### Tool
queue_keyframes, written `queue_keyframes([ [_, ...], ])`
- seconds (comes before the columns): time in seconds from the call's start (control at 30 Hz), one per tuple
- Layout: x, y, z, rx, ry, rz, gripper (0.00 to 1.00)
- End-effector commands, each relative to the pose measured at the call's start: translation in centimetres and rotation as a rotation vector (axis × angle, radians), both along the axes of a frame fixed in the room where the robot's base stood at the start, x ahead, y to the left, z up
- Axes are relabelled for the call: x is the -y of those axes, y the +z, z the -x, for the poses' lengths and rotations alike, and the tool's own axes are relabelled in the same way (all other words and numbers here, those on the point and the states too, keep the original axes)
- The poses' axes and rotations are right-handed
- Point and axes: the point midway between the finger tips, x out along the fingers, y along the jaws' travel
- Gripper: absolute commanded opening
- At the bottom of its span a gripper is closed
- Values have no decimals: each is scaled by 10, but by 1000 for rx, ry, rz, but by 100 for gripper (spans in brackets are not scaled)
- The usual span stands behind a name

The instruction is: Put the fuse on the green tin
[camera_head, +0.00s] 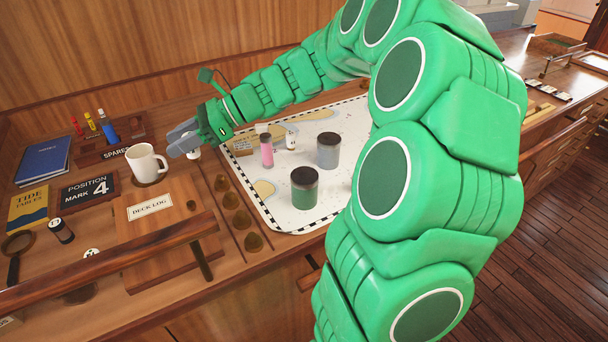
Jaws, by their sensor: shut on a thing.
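The green tin (304,196), a short cylinder with a dark top, stands upright on the chart near its front edge. My gripper (184,146) is at the back left of the chart, beside the white mug and well apart from the green tin. It is shut on a small pale thing (193,153), mostly hidden by the fingers. I cannot tell surely from its look that this is the fuse. Red, yellow and blue upright pieces stand in the spares rack (112,151) at the back left.
A pink tin (267,152), a small white cylinder (291,140) and a grey-blue tin (328,152) stand behind the green tin. The white mug (146,163) is close to my gripper. The deck log (152,206) and a wooden rail (110,262) are in front.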

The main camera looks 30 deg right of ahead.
Motion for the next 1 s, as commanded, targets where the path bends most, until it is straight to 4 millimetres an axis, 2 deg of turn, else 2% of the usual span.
queue_keyframes([
  [0.1, 22, 5, 11, 2, -30, 0, 8],
  [0.5, 85, 18, 50, 2, -123, 2, 8],
  [1.0, 143, 30, 110, -4, -237, 9, 8],
])
